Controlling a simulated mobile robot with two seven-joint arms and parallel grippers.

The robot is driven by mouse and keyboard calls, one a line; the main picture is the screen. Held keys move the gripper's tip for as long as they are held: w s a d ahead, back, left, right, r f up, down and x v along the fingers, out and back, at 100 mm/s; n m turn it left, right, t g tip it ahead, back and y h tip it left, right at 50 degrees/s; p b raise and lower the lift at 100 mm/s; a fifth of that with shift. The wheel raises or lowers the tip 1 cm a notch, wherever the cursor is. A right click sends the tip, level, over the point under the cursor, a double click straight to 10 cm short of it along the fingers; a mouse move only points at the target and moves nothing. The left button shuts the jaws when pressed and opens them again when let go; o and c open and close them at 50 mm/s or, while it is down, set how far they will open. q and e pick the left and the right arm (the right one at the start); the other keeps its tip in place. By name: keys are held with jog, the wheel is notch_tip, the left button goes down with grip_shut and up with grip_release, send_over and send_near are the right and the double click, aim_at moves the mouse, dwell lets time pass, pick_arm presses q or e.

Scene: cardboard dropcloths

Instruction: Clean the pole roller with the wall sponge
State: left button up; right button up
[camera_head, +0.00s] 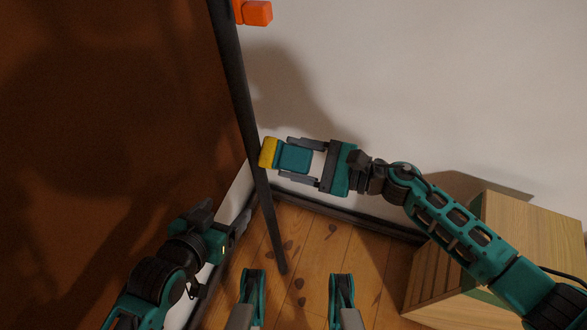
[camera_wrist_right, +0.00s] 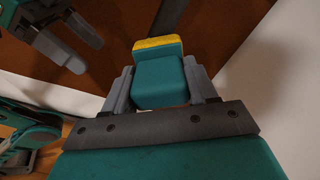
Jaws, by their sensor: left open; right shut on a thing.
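The sponge (camera_head: 293,158), a teal block with a yellow end, is held between the fingers of my right gripper (camera_head: 300,160). The right wrist view also shows the sponge (camera_wrist_right: 158,80), yellow face outward. A long dark pole (camera_head: 240,95), which I take for the pole roller, slants from the top edge down to the wooden floor. The sponge's yellow end is at the pole's side; I cannot tell whether they touch. The pole's upper end is out of view. My left gripper (camera_head: 222,216) is open and empty, left of the pole's lower part.
An orange piece (camera_head: 254,12) shows beside the pole at the top; I cannot tell what it is joined to. A brown wall (camera_head: 100,110) is left, a white wall (camera_head: 420,80) right. A wooden crate (camera_head: 530,225) stands at the lower right. Dark spots mark the floor (camera_head: 320,240).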

jog(key=shift+w+d, duration=0.15)
jog(key=shift+w, duration=0.4)
jog(key=shift+f+b, duration=0.1)
jog(key=shift+b, duration=0.4)
jog(key=shift+s+a+p, duration=0.35)
jog(key=shift+s+a, duration=0.05)
jog(key=shift+s, duration=0.4)
jog(key=shift+s+a+r, duration=0.15)
jog(key=shift+s+a, duration=0.15)
jog(key=shift+s, duration=0.3)
jog(key=shift+s+a+r, duration=0.1)
jog(key=shift+s+a, duration=0.2)
jog(key=shift+s, duration=0.3)
jog(key=b, duration=0.1)
send_near(275, 168)
jog(key=shift+w+a+f, duration=0.1)
jog(key=shift+w+a, duration=0.2)
jog(key=shift+a, duration=0.2)
